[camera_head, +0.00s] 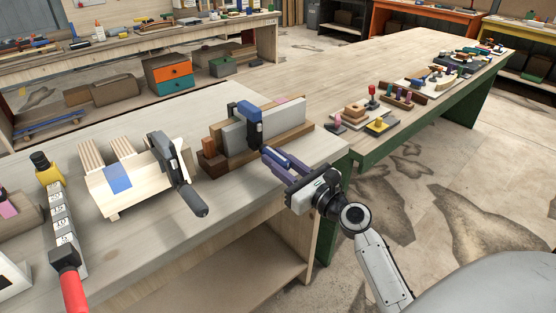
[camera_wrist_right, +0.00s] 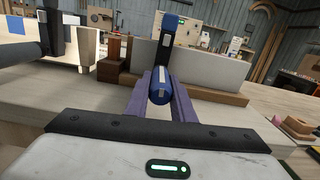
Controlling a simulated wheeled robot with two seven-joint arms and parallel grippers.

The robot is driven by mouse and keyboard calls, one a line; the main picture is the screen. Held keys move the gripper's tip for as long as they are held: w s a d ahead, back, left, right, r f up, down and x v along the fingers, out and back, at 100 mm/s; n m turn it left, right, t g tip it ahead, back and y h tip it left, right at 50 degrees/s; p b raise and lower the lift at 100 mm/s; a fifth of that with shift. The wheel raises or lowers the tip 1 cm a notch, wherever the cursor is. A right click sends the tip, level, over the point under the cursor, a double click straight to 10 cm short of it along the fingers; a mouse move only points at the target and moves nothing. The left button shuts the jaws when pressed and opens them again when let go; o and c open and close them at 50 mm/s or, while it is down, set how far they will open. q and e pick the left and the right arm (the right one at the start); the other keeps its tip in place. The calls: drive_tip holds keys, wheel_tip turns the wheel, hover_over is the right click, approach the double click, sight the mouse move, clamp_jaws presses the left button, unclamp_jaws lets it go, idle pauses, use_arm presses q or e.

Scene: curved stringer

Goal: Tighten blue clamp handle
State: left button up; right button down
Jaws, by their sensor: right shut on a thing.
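The blue clamp (camera_head: 247,120) stands on the near workbench against a grey block (camera_head: 230,133) between brown wooden pieces. Its dark upright bar and blue top show in the right wrist view (camera_wrist_right: 167,38). Its blue handle (camera_wrist_right: 160,88) points toward the wrist camera, between the two purple fingers. My right gripper (camera_head: 275,160) reaches in from the right and is shut on the blue handle. My left gripper is not in view.
A black clamp (camera_head: 178,165) stands left on a light wooden piece with a blue patch (camera_head: 117,179). A red-handled clamp (camera_head: 70,280) lies at the far left. A green-sided bench (camera_head: 440,100) with several small objects stands to the right. Bare bench top lies in front of the blue clamp.

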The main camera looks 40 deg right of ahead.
drive_tip(key=shift+m, duration=0.4)
drive_tip(key=c, duration=1.5)
unclamp_jaws()
drive_tip(key=s, duration=0.3)
drive_tip(key=s+b, duration=0.1)
drive_tip(key=s, duration=0.3)
drive_tip(key=s+d+b, duration=0.1)
drive_tip(key=s, duration=0.2)
drive_tip(key=shift+s+f, duration=0.15)
drive_tip(key=shift+f, duration=0.1)
